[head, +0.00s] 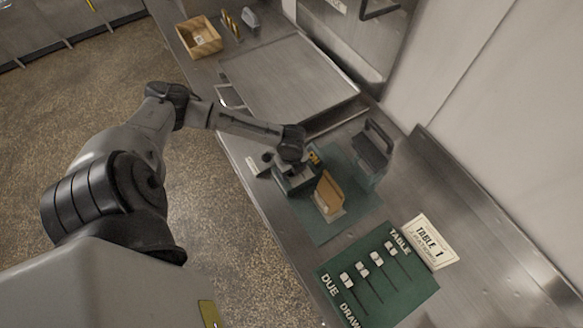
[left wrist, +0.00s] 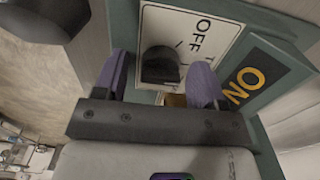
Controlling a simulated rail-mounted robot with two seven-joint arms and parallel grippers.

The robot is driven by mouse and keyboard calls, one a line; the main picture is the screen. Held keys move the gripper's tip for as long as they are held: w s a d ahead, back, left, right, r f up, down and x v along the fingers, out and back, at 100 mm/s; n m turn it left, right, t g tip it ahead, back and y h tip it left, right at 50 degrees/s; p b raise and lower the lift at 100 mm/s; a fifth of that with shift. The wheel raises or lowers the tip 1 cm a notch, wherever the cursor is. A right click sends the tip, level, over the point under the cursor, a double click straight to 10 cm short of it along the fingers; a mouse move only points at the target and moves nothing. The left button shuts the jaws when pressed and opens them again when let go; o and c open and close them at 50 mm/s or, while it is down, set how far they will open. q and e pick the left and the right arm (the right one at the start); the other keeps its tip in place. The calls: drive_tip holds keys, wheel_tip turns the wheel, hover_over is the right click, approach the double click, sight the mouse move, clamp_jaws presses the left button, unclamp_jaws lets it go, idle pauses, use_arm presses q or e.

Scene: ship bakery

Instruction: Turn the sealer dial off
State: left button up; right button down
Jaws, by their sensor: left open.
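The dial (left wrist: 160,66) is a dark rounded knob in the left wrist view. It stands in front of a white plate marked OFF (left wrist: 194,36), beside a black plate with orange ON lettering (left wrist: 246,85); both are on a green panel (left wrist: 284,118). Which mark the dial points to, I cannot tell. My left gripper (left wrist: 160,62) is open, with one purple finger on each side of the dial; contact is not clear. In the head view my left gripper (head: 292,178) is over the green mat and hides the dial. The ON plate (head: 315,158) shows just beyond it. My right gripper is not in view.
A tan block (head: 329,193) stands close to the right of my left gripper on the green mat (head: 345,220). A dark handled device (head: 373,148) stands behind. A green board with several white sliders (head: 405,295) lies nearer. A wooden box (head: 199,37) is at the far end.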

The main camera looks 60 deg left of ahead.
use_arm(q)
drive_tip(key=shift+c, duration=0.4)
drive_tip(key=shift+c, duration=0.7)
drive_tip(key=c, duration=0.7)
drive_tip(key=shift+r+n+p, duration=0.2)
drive_tip(key=shift+n+p, duration=0.3)
drive_tip(key=shift+p, duration=0.35)
drive_tip(key=n+p, duration=0.6)
drive_tip(key=p, duration=0.2)
drive_tip(key=shift+r+n, duration=0.1)
drive_tip(key=shift+n, duration=0.3)
drive_tip(key=n+p, duration=0.3)
drive_tip(key=shift+f+n+p, duration=0.25)
drive_tip(key=shift+n+p, duration=0.25)
drive_tip(key=shift+n, duration=0.1)
